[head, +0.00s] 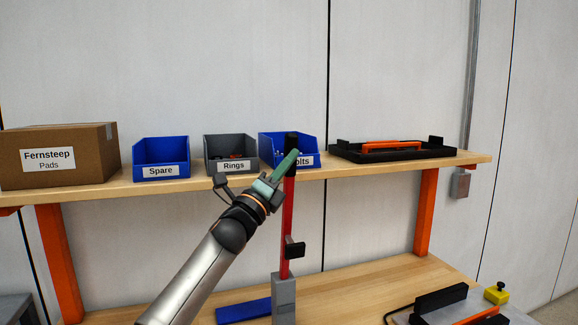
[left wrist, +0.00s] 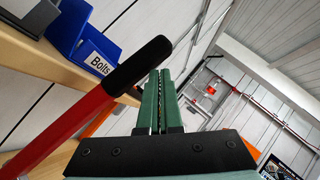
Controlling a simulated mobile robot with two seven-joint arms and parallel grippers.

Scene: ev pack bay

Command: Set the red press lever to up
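The red press lever (head: 287,225) stands nearly upright from a grey base (head: 284,297) on the bench in the head view. Its black grip (head: 292,141) is at the top, in front of the shelf. My left gripper (head: 284,171) is at the lever's upper part, its green fingers angled up and right. In the left wrist view the fingers (left wrist: 160,100) are together with only a thin gap, and nothing shows between them. The red lever (left wrist: 62,128) and its black grip (left wrist: 140,64) run beside the fingertips; I cannot tell if they touch. My right gripper is not in view.
A shelf (head: 390,168) behind holds a cardboard box (head: 60,155), Spare (head: 160,155), Rings (head: 231,150) and Bolts bins (head: 275,140), and a black tray (head: 440,152). A black block (head: 294,249) sits by the lower lever. A blue piece (head: 243,311) lies on the bench.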

